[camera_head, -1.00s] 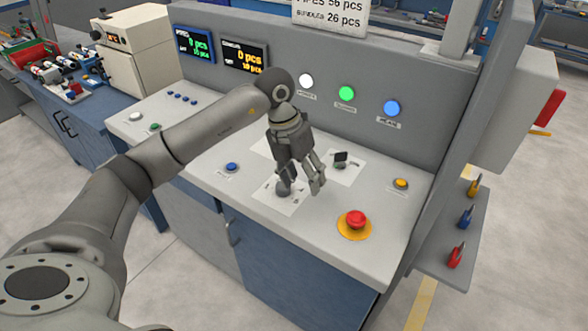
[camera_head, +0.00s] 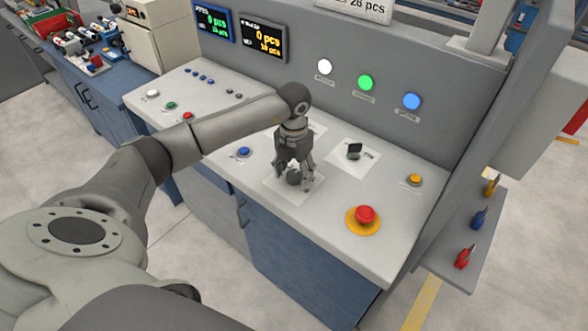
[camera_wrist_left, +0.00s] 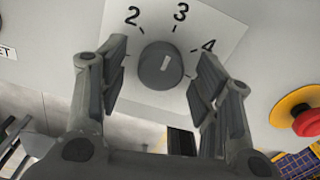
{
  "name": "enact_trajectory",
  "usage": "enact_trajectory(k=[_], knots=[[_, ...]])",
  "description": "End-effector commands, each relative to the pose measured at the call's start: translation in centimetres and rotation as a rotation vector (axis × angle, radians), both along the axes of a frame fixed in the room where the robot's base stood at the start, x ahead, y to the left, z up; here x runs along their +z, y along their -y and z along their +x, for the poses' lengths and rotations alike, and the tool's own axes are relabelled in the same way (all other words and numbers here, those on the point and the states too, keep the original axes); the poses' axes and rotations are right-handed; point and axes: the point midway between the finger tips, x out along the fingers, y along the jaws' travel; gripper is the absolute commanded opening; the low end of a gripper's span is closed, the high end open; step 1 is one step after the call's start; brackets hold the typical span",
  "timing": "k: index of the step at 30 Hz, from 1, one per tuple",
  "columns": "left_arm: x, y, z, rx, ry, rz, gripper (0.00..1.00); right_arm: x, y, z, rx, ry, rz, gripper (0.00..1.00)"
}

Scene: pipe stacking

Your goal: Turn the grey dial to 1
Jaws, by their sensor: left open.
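The grey dial (camera_wrist_left: 161,66) is a round knob with a white pointer mark, set on a white plate (camera_wrist_left: 205,18). The numbers 2, 3 and 4 show around it in the left wrist view, and its pointer mark points roughly toward 3. The number 1 is not visible. My left gripper (camera_head: 294,182) is open and points down over the dial. Its two fingers stand on either side of the knob, with gaps between them and it in the wrist view. In the head view the fingers partly cover the dial. My right gripper is not in view.
A red emergency button (camera_head: 365,215) on a yellow base sits to the right. A blue button (camera_head: 244,152) is to the left, a black switch (camera_head: 354,150) behind right, and a yellow button (camera_head: 414,180) farther right. The upright panel has white, green and blue lights.

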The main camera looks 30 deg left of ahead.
Motion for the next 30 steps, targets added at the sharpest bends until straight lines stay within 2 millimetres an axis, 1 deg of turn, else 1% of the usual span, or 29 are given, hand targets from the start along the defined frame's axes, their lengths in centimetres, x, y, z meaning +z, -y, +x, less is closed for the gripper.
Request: enact_trajectory(k=[1, 3, 9, 10, 15, 20, 21, 30], knots=[[-0.2, 0.0, 0.0, -0.001, -0.001, 0.0, 0.58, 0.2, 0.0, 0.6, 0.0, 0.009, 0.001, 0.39], [-0.4, 0.0, 0.0, -0.001, -0.001, 0.0, 0.58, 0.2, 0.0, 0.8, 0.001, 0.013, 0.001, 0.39], [-0.5, 0.0, 0.0, -0.001, -0.001, 0.0, 0.58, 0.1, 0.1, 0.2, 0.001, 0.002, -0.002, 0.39], [-0.5, 0.0, 0.0, -0.001, 0.0, 0.0, 0.57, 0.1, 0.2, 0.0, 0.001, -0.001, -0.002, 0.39], [-0.4, 0.0, 0.0, -0.001, 0.0, 0.0, 0.35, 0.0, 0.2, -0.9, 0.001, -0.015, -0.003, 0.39], [-0.4, 0.0, 0.0, -0.001, 0.0, 0.0, 0.15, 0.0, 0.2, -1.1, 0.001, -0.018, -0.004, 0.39], [-0.4, 0.0, 0.0, -0.001, 0.0, 0.0, 0.13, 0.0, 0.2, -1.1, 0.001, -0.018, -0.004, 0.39], [-0.4, 0.0, 0.0, 0.045, 0.0, 0.0, 0.13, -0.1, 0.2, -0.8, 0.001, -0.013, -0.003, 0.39]])
